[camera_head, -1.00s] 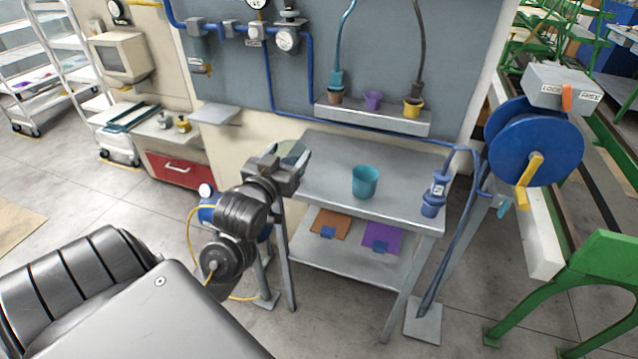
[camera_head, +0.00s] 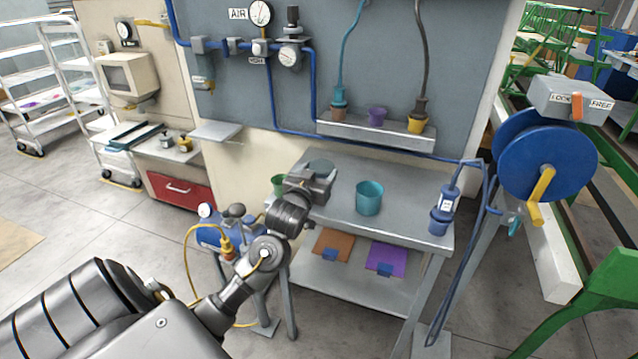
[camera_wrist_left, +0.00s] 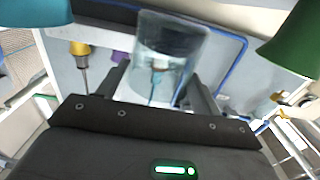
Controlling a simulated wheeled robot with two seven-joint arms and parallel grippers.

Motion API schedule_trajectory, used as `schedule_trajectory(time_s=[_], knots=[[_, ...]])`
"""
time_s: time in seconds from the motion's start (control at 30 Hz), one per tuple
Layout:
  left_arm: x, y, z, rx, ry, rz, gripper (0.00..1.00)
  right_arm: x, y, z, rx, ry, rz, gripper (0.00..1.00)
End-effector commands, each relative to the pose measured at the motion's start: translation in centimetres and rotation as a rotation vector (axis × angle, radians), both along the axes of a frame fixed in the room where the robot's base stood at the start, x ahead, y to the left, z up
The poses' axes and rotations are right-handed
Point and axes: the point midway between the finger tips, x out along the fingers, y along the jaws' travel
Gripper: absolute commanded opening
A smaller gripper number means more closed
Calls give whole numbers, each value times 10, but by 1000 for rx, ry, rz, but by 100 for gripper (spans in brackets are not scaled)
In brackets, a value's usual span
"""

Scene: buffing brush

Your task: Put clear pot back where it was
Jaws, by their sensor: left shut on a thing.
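My left gripper (camera_head: 318,180) is over the back left part of the grey workbench top (camera_head: 410,218). It is shut on the clear pot (camera_wrist_left: 170,60), which sits between the two fingers in the left wrist view. In the head view only a bit of the clear pot (camera_head: 320,165) shows past the gripper. Whether the pot touches the bench is hidden. A green pot (camera_head: 278,186) stands just left of the gripper, and a teal pot (camera_head: 369,198) stands to the right. My right gripper is not in view.
A wall shelf (camera_head: 372,133) behind the bench holds a brown, a purple and a yellow pot. A blue tool in a blue cup (camera_head: 442,215) stands at the bench's right end. A blue hose reel (camera_head: 545,160) is beyond it. The bench front between the pots is clear.

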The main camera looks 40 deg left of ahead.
Motion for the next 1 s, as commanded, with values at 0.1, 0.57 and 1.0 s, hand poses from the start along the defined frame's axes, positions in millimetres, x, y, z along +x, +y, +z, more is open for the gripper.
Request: schedule_trajectory(time_s=[0.1, 0.57, 1.0], knots=[[4, 1, -4, 0, -1, 0, 40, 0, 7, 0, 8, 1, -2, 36], [9, 1, -41, 0, 0, -1, 40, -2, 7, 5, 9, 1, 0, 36], [9, 1, -44, 0, 0, -1, 78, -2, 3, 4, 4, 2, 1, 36]])
